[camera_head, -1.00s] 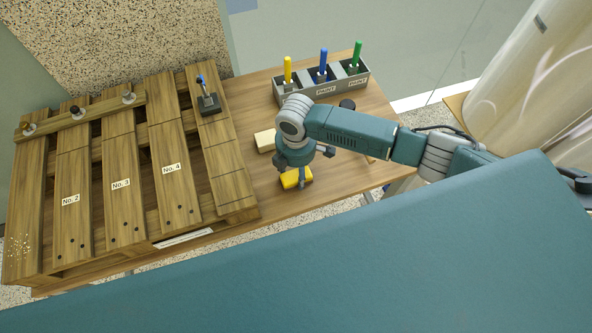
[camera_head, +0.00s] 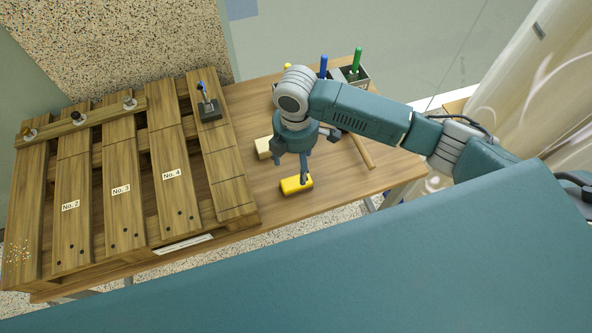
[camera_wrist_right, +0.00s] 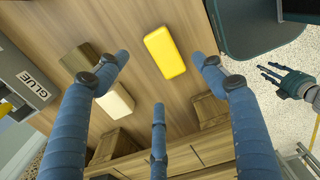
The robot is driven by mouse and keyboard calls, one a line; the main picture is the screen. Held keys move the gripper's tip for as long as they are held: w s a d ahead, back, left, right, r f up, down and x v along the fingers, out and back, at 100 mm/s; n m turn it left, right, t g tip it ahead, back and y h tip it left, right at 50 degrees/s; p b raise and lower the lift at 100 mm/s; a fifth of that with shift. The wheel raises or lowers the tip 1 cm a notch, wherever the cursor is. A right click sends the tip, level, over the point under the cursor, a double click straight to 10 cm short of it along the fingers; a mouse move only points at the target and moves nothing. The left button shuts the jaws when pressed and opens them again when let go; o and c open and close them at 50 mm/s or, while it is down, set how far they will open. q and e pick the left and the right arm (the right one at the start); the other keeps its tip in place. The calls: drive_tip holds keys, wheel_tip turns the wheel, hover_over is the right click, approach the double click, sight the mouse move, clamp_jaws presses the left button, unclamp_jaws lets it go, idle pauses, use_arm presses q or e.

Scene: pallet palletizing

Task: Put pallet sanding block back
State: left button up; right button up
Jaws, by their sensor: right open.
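A yellow block (camera_head: 296,184), which I take to be the sanding block, lies flat on the wooden table near its front edge. It also shows in the right wrist view (camera_wrist_right: 165,52). My right gripper (camera_head: 300,165) is above and just behind it. In the right wrist view its fingers (camera_wrist_right: 160,85) are spread wide and empty, with the yellow block seen beyond them. My left gripper (camera_wrist_right: 284,82) shows at the right of the right wrist view, away from the table, with its fingers spread.
A slatted wooden pallet (camera_head: 80,222) covers the table's left half, with a clamp-like tool (camera_head: 208,108) on it. A cream block (camera_head: 263,147) lies behind the yellow block. A grey paint holder (camera_head: 361,77) stands at the back, partly hidden by my right arm. A wooden handle (camera_head: 362,151) lies right.

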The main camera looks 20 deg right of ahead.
drive_tip(key=shift+r, duration=1.4)
